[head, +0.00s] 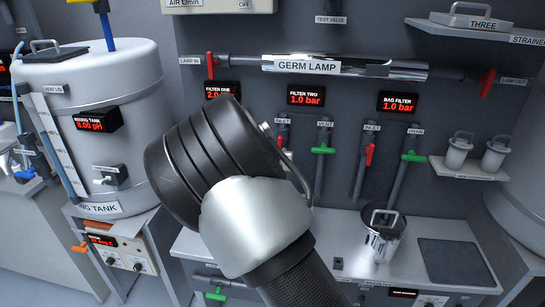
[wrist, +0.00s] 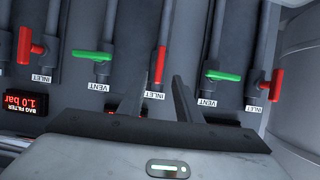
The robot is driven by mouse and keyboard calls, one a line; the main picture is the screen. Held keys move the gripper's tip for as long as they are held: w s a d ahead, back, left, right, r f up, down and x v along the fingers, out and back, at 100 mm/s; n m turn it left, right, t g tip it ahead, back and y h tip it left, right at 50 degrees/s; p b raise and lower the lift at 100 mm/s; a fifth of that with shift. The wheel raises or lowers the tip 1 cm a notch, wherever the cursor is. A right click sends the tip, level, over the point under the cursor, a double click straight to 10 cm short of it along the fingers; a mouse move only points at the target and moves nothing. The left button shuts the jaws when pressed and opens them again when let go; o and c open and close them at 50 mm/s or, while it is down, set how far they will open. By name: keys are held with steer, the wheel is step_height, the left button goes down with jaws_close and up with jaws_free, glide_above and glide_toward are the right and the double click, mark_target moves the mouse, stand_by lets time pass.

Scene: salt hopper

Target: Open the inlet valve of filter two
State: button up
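The red inlet valve handle of filter two (wrist: 158,65) is in the middle of the wrist view, on a grey pipe labelled INLET. It lies roughly along its pipe. A small red part of it (head: 288,155) shows beside my wrist in the head view. My gripper (wrist: 157,84) is open, its two dark fingers on either side of the handle's lower end as pictured; I cannot tell whether they touch it. The filter two display (head: 305,95) reads 1.0 bar. In the head view my arm hides the gripper fingers.
In the wrist view a green vent handle (wrist: 92,56) is left of the gripper and another (wrist: 222,76) is right, both crosswise. Red inlet handles of the bag filter (wrist: 27,46) and filter one (wrist: 276,85) lie further out. A metal pot (head: 382,240) stands on the counter.

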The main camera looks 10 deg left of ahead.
steer(key=v, duration=0.6)
steer(key=shift+s+r, duration=0.1)
steer(key=s+d+r+g, duration=0.2)
steer(key=s+d, duration=0.6)
steer(key=s, duration=0.4)
steer(key=s+d+r+g+p, duration=0.1)
steer(key=s+d+r+g, duration=0.2)
steer(key=s, duration=1)
steer(key=s+d+r+g, duration=0.3)
steer(key=s+d+r, duration=0.3)
steer(key=s+d, duration=0.6)
steer(key=shift+s+d+p, duration=0.15)
steer(key=shift+d+p, duration=0.15)
steer(key=shift+p, duration=0.1)
